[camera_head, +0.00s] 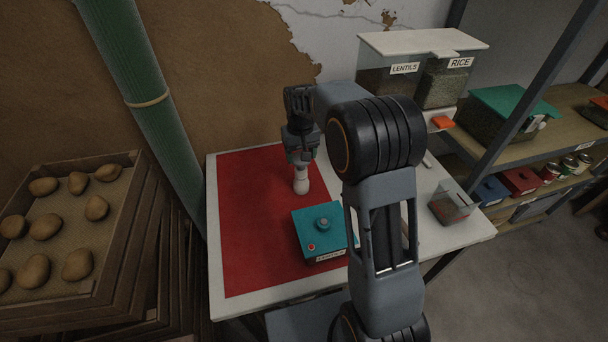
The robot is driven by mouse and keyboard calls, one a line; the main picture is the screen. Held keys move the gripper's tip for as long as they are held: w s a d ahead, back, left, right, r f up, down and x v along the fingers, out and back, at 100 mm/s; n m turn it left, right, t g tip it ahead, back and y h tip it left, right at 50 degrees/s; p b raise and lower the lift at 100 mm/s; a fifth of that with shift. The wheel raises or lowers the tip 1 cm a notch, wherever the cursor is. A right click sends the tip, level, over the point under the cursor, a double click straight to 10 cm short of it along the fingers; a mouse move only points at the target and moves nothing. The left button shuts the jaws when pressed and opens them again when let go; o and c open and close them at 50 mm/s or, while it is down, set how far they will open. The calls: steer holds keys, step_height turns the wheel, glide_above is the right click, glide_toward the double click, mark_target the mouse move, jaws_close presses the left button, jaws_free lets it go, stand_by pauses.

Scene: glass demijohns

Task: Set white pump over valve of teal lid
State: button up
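The white pump (301,181) is upright over the red mat, left of the table's middle. My gripper (302,161) points down at the pump's top, and the pump's upper part sits between or behind the fingers. The fingers are small and dark, so I cannot tell whether they are closed on it. I also cannot tell whether the pump's lower end touches the mat. The teal lid (306,227) covers a low labelled box nearer to me, to the right of the pump.
The red mat (245,215) is bare on its left. My arm hides part of the white table (447,233). A small clear container (451,207) stands at its right. Lentils and rice bins (445,80) are behind. A green pole (150,98) and potato crate (105,262) flank the left.

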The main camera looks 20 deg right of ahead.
steer(key=shift+r, duration=0.2)
steer(key=shift+r+p, duration=2)
steer(key=shift+r, duration=0.35)
